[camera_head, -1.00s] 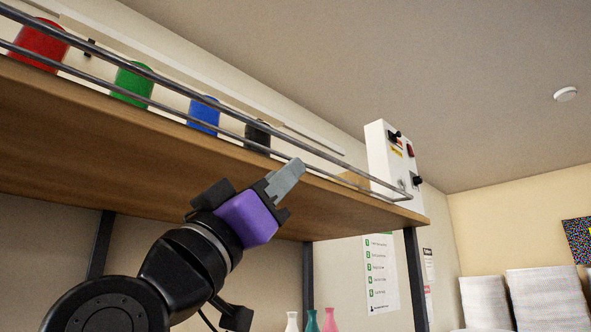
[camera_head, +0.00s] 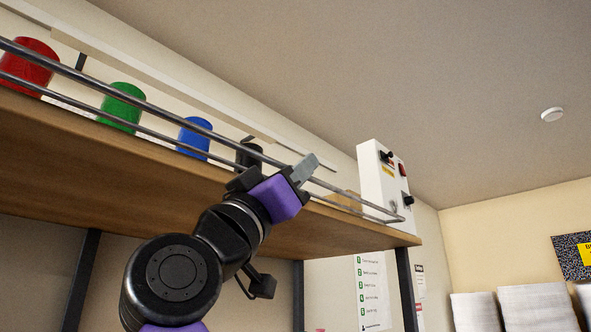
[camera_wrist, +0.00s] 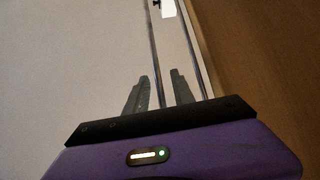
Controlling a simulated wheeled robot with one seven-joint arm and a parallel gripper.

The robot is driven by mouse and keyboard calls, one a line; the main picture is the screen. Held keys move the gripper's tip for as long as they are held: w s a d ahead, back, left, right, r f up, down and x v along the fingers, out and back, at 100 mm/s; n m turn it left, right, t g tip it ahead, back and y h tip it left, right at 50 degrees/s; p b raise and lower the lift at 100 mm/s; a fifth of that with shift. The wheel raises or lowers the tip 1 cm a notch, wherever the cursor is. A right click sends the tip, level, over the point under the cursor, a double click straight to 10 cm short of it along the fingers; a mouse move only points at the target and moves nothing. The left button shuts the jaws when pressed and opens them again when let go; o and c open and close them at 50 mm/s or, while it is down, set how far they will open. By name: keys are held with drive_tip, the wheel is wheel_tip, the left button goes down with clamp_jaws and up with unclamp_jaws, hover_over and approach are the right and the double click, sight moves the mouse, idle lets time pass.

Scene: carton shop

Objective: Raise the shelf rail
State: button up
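The shelf rail (camera_head: 150,108) is a pair of thin grey metal bars along the front edge of the wooden shelf (camera_head: 120,160), joined at the right end. My gripper (camera_head: 306,168), with a purple body and grey fingers, is at the rail right of the black cup, its fingertips pointing up and right. In the wrist view my gripper's fingers (camera_wrist: 158,90) stand apart, with one rail bar (camera_wrist: 153,50) running between them. The other bar (camera_wrist: 188,45) passes outside the right finger. I cannot tell whether either finger touches the bar.
A red cup (camera_head: 27,65), green cup (camera_head: 122,105), blue cup (camera_head: 194,137) and black cup (camera_head: 248,155) stand behind the rail. A white control box (camera_head: 378,185) with knobs stands at the shelf's right end. Dark posts hold the shelf from below.

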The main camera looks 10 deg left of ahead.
drive_tip(key=shift+c, duration=0.4)
clamp_jaws()
